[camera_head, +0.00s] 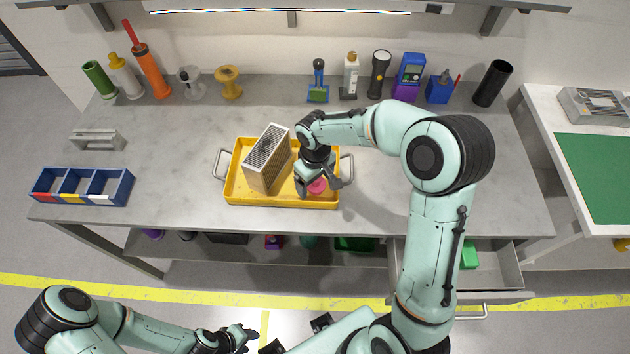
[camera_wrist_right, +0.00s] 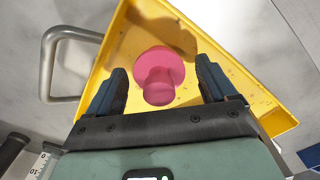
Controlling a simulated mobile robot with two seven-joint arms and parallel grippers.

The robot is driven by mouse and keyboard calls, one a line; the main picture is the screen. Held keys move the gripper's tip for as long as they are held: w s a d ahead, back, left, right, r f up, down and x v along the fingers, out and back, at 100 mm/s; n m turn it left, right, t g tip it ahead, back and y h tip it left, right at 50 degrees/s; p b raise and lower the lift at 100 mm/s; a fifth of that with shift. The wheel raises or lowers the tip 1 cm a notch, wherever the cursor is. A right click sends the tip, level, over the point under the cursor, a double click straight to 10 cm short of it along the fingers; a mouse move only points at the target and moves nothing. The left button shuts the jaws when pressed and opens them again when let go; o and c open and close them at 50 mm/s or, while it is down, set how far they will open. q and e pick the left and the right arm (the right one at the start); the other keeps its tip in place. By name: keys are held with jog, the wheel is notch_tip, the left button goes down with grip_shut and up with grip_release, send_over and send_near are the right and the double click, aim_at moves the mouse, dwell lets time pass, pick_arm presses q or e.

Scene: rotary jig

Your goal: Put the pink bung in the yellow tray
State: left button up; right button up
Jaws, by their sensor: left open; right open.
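The pink bung (camera_wrist_right: 160,72) is inside the yellow tray (camera_wrist_right: 240,72), seen in the right wrist view between my right gripper's fingers. In the head view the pink bung (camera_head: 317,186) shows at the tray's right part, partly hidden by my gripper. The yellow tray (camera_head: 255,197) lies on the grey bench with a metal handle at each end. My right gripper (camera_head: 321,184) is over the tray's right end, and it also shows in the right wrist view (camera_wrist_right: 163,88). Its fingers are open, with gaps beside the bung. My left gripper (camera_head: 247,338) is open and empty, low in front of the bench.
A grey finned block (camera_head: 266,160) stands in the tray's left part, close to my right gripper. A blue divided bin (camera_head: 83,187) is at the bench's left. Bottles and tools line the back. An open drawer (camera_head: 487,272) juts out below right.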

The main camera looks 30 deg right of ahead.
notch_tip(320, 180, up, 11)
jog(key=shift+r+p, duration=0.15)
jog(key=shift+p, duration=0.3)
dwell(0.4)
